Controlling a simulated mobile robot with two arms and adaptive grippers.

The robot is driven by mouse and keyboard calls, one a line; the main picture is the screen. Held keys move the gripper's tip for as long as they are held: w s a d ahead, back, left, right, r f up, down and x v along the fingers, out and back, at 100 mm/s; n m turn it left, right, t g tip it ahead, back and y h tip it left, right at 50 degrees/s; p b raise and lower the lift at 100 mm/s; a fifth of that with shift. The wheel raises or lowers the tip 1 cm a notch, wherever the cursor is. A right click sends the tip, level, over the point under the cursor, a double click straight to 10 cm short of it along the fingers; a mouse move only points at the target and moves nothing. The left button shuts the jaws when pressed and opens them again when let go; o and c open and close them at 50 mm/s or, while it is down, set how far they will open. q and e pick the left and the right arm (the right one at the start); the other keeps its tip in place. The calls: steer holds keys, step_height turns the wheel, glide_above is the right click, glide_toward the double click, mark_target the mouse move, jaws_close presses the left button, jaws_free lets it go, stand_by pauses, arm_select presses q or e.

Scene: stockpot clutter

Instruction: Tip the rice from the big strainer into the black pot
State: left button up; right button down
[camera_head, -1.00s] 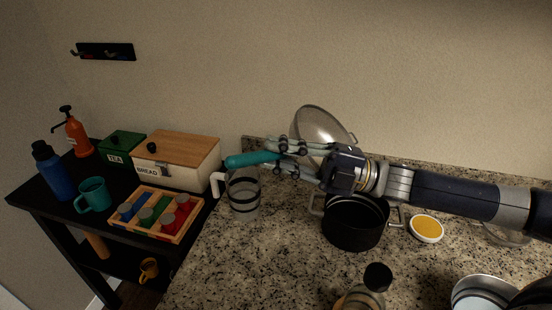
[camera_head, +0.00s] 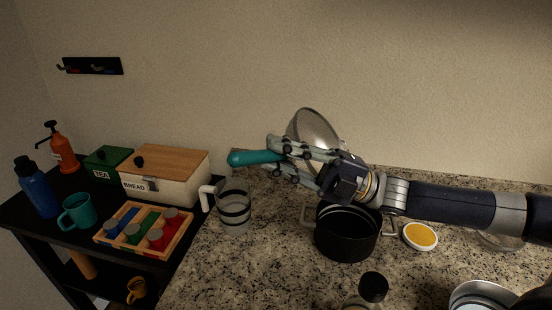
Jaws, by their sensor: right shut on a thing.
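The big strainer, a metal mesh bowl (camera_head: 312,130) with a teal handle (camera_head: 254,158), is held up by my right gripper (camera_head: 282,160). The gripper is shut on the handle. The bowl is tilted steeply on its side behind the gripper and arm, above and behind the black pot. The black pot (camera_head: 344,243) stands upright on the granite counter with two side handles; my gripper and wrist cover part of its top. I cannot make out any rice in the strainer or the pot. My left gripper is not in view.
A clear jug (camera_head: 234,212) with dark bands stands left of the pot. A small white dish with yellow contents (camera_head: 420,236) lies to the right. A dark-capped bottle (camera_head: 373,288) and metal bowls (camera_head: 478,294) are at the front. A bread box (camera_head: 160,182) stands on the black side table.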

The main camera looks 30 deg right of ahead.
steer(key=shift+s+d+r+n+y+b, duration=0.3)
steer(key=shift+s+d+r+n+y, duration=0.25)
steer(key=shift+s+d+y, duration=0.35)
steer(key=shift+s+d+r+n+y+b, duration=0.3)
steer(key=shift+s+d+r+n+y, duration=0.25)
steer(key=shift+s+d+y, duration=0.3)
stand_by(0.5)
steer(key=shift+s+d, duration=0.1)
steer(key=shift+s, duration=0.05)
